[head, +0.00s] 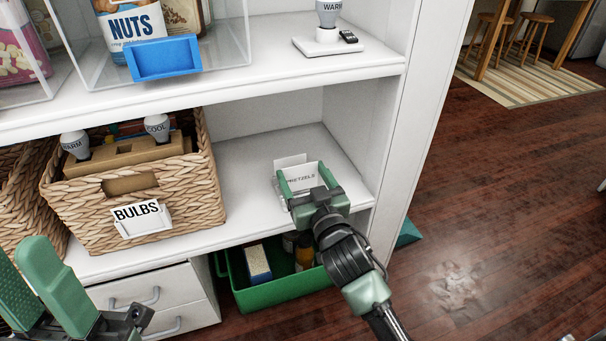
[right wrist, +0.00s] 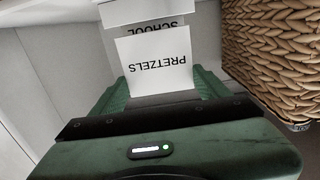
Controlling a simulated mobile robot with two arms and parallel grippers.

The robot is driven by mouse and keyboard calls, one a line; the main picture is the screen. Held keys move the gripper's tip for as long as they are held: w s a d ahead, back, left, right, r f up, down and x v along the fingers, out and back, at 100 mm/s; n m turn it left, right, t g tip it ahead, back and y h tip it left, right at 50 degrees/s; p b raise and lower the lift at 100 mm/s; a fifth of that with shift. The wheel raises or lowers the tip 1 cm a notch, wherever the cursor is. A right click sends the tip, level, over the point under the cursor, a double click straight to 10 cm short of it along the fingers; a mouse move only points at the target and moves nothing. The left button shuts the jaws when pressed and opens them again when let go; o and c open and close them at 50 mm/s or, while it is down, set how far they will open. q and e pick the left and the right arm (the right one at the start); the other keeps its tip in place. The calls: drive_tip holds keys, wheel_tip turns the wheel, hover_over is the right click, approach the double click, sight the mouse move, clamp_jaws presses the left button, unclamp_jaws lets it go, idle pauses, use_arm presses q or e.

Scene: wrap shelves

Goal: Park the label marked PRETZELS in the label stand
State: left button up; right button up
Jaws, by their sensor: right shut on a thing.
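The white PRETZELS label (head: 302,179) is between the green fingers of my right gripper (head: 304,174), which is shut on it over the right end of the middle shelf. In the right wrist view the label (right wrist: 153,66) appears upside down and partly covers a label marked SCHOOL (right wrist: 155,27). A white piece, apparently the label stand (head: 290,161), shows behind the label. Whether the label's lower edge touches the stand is hidden. My left gripper (head: 25,265) is open and empty at the lower left, partly cut off.
A wicker basket marked BULBS (head: 196,205) stands to the left on the same shelf (head: 245,203). A green bin (head: 275,293) sits below. The upper shelf holds clear bins and a blue scoop-like holder (head: 163,58). The shelf's side panel (head: 402,130) bounds the right.

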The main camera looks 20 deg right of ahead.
sight(301, 183)
drive_tip(key=shift+p, duration=0.9)
idle(1.4)
drive_tip(key=shift+f+b, duration=0.7)
drive_tip(key=shift+f, duration=0.55)
drive_tip(key=shift+f+b, duration=0.35)
drive_tip(key=shift+f, duration=0.3)
drive_tip(key=o, duration=1.3)
drive_tip(key=shift+r, duration=0.1)
drive_tip(key=shift+o, duration=0.2)
drive_tip(key=s+p, duration=0.2)
drive_tip(key=s, duration=0.6)
drive_tip(key=shift+d, duration=0.15)
drive_tip(key=shift+w, duration=0.1)
